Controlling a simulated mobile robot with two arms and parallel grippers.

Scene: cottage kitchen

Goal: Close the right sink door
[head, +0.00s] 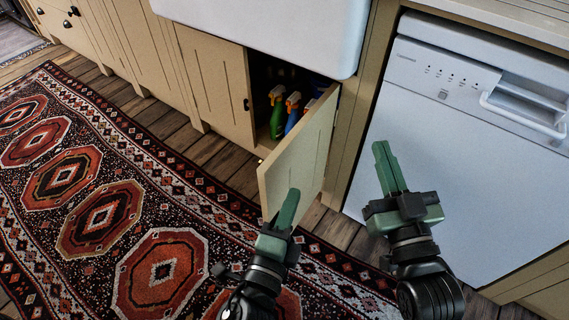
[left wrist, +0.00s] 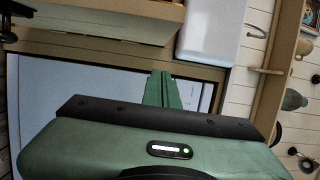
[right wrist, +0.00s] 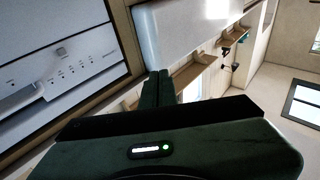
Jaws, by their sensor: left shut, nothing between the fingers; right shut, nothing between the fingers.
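The right sink door (head: 298,160) stands open in the head view, swung out from the cabinet under the white sink (head: 275,30). The left sink door (head: 215,80) is closed. My left gripper (head: 290,205) is shut and empty, and overlaps the lower free-edge side of the right door in the head view; I cannot tell whether it touches. My right gripper (head: 383,155) is shut and empty, to the right of the open door and in front of the dishwasher (head: 465,140).
Spray bottles, one green (head: 277,115) and one blue (head: 292,115), stand inside the open cabinet. A patterned rug (head: 120,215) covers the wooden floor in front. The dishwasher stands close on the right. The floor left of the open door is free of objects.

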